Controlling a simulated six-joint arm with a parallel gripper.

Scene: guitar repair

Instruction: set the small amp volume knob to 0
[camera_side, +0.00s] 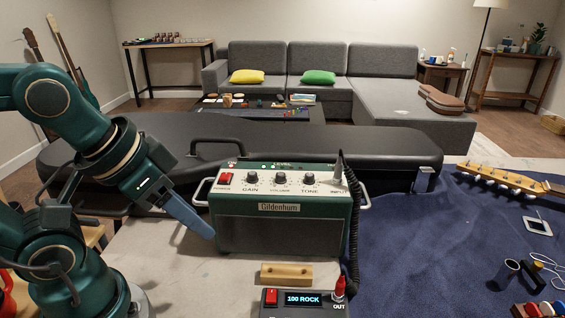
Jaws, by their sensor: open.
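The small amp (281,212) is a green and grey box labelled Gildenhum, upright at the middle of the table. Its top panel carries a red power switch and three dark knobs. The volume knob (281,178) is the middle one, between the gain knob (252,178) and the tone knob (311,179). Its pointer is too small to read. My gripper (207,232) comes in from the left, tilted downward, with its finger tips beside the amp's left side and below the knob panel. It is open and appears empty; its far finger is hard to make out.
A black guitar case (380,145) lies behind the amp. A cable (353,230) runs down the amp's right side. A wooden block (286,274) and a pedal reading 100 ROCK (303,299) sit in front. A guitar headstock (505,179) lies on the blue mat (430,240) at right.

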